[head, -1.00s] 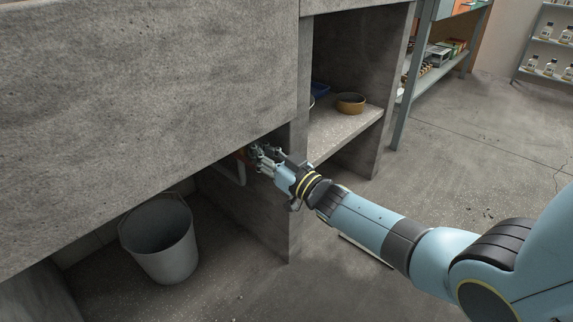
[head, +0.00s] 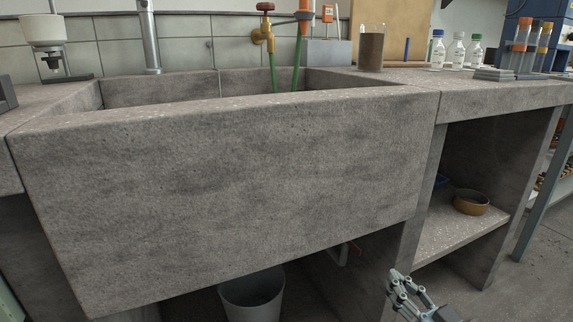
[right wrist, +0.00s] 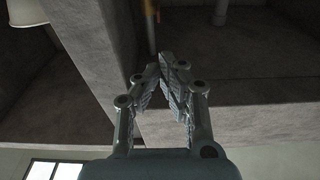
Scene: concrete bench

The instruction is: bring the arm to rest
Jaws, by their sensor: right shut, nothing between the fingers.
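My right gripper (head: 400,277) shows at the bottom right of the head view, low in front of the concrete bench (head: 215,185), beside the open shelf bay. In the right wrist view its two fingers (right wrist: 168,58) meet at the tips, shut and empty. Most of the right arm is below the frame. My left gripper is in neither view.
A shelf with a tan bowl (head: 471,202) is right of the gripper. A grey bucket (head: 252,297) stands under the sink. Bottles (head: 455,50) and a tube rack stand on the bench top. Open floor lies at the right.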

